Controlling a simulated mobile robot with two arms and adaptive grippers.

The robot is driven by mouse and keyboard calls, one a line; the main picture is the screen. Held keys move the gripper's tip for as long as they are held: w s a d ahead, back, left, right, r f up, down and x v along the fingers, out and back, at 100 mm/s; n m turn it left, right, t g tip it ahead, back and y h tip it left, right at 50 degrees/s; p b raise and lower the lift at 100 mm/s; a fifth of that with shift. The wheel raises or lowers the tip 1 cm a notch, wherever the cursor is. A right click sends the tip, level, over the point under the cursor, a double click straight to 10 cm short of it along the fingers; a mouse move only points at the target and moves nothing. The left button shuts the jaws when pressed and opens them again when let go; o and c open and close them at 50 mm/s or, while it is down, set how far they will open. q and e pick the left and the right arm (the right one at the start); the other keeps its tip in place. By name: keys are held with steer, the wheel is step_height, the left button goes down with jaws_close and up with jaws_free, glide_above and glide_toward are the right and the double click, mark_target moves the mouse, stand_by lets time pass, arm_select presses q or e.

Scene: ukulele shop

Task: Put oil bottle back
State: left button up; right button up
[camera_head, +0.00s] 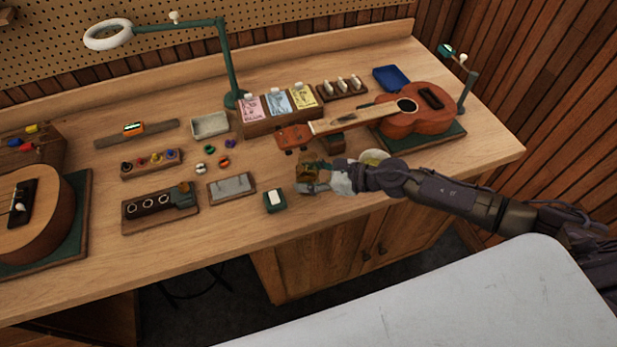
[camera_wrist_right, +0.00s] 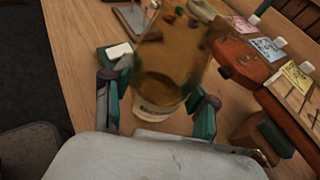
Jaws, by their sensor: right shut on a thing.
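The oil bottle (camera_head: 306,173) is a small amber, see-through bottle near the front middle of the workbench. My right gripper (camera_head: 315,182) is shut on it. In the right wrist view the oil bottle (camera_wrist_right: 165,75) stands large between the two teal-tipped fingers of my right gripper (camera_wrist_right: 160,108), with a pale label low on it. Whether its base touches the bench cannot be told. My left gripper is not in view.
A small green block with a white top (camera_head: 275,200) sits left of the bottle. A ukulele (camera_head: 415,112) lies behind, its neck reaching left over a dark support. A pale round dish (camera_head: 374,157) is partly behind my arm. String packets (camera_head: 278,101) stand at the back.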

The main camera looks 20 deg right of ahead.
steer(key=shift+w+f, duration=0.1)
steer(key=shift+f, duration=0.5)
steer(key=shift+f, duration=0.2)
steer(key=o, duration=1.3)
steer(key=shift+r, duration=0.15)
steer(key=shift+r, duration=0.2)
steer(key=b+v, duration=0.1)
steer(key=v, duration=0.2)
steer(key=b+v, duration=0.2)
steer(key=v, duration=0.2)
steer(key=b+v, duration=0.1)
steer(key=v, duration=0.2)
steer(key=shift+s+d+f+b, duration=0.2)
steer(key=shift+s+d+b, duration=0.1)
steer(key=shift+s+d, duration=0.1)
steer(key=shift+s+d+r, duration=0.2)
steer(key=shift+d+r, duration=0.15)
steer(key=shift+r, duration=0.1)
